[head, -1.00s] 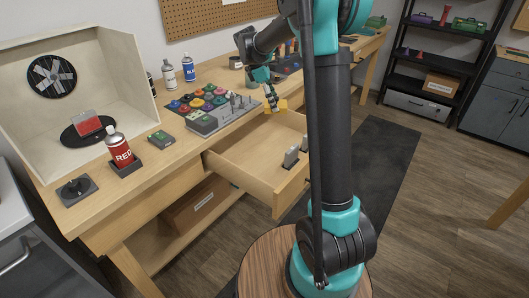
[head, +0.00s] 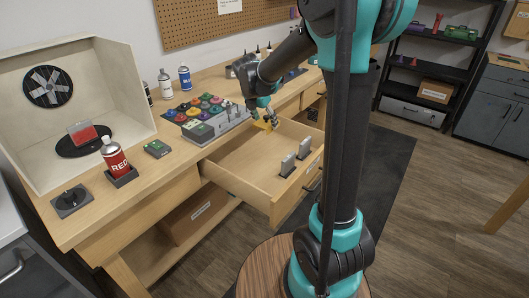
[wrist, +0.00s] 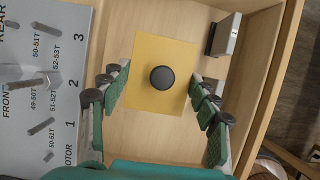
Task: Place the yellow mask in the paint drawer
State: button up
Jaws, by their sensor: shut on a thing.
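The yellow mask (head: 262,124) is a flat yellow square with a round black knob in its middle. My gripper (head: 269,119) is shut on the yellow mask and holds it over the open paint drawer (head: 236,181), near its back left side. In the wrist view the mask (wrist: 145,98) lies between the two fingers of my gripper (wrist: 163,108), which meet its left and right edges. The drawer floor shows behind it. The height of the mask above the floor is hard to tell.
Two grey upright pieces (head: 289,165) stand in the drawer toward its front right; one shows in the wrist view (wrist: 224,35). A grey labelled block (head: 206,131) sits on the bench left of the drawer. The drawer's middle and left floor are clear.

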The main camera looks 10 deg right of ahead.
notch_tip(320, 180, down, 14)
jog(key=shift+f, duration=0.1)
dwell(0.4)
jog(key=o, duration=1)
jog(key=v, duration=1.2)
